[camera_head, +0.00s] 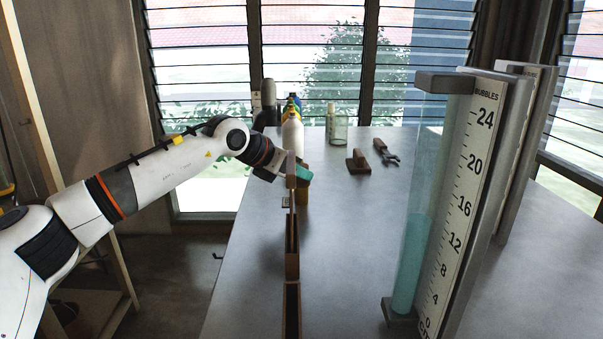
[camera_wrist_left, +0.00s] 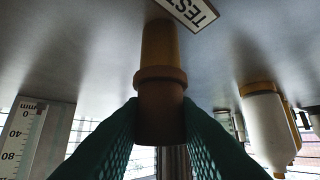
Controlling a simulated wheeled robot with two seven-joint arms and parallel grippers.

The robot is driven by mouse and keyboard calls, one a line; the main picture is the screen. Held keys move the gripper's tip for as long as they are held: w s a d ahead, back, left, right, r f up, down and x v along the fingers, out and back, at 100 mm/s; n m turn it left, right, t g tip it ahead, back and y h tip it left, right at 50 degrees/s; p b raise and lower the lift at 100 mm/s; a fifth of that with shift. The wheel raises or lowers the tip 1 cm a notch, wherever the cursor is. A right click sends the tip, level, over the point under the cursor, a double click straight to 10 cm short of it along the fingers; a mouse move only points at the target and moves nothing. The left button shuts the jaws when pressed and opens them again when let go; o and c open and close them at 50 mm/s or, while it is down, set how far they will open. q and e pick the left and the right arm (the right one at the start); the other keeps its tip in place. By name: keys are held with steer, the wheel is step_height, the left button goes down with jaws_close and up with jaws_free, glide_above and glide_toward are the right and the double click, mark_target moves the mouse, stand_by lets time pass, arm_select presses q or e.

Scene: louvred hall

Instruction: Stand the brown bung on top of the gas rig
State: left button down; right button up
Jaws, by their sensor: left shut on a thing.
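My left gripper (camera_head: 303,178) reaches over the table from the left. In the left wrist view its green ridged fingers (camera_wrist_left: 160,135) are shut on the brown bung (camera_wrist_left: 160,105). The bung has a raised collar and a longer, amber-lit end. In the head view the bung (camera_head: 302,198) shows as an amber piece below the fingers, partly hidden. I cannot tell whether it touches the table. A tall clear tube of blue-green liquid (camera_head: 411,265), perhaps the gas rig, stands at front right beside a scale board marked BUBBLES (camera_head: 470,165). My right gripper is out of view.
Narrow brown uprights (camera_head: 292,240) line the table's left side near my gripper. A white bottle (camera_head: 292,140), glass jar (camera_head: 337,128), wooden block (camera_head: 358,161) and clamp (camera_head: 386,152) stand behind. The middle tabletop (camera_head: 350,240) is clear. A TEST card (camera_wrist_left: 193,12) lies near the bung.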

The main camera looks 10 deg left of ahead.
arm_select(q)
steer(key=shift+r, duration=0.1)
stand_by(0.5)
steer(key=shift+r+p, duration=1.5)
steer(key=shift+r, duration=1.85)
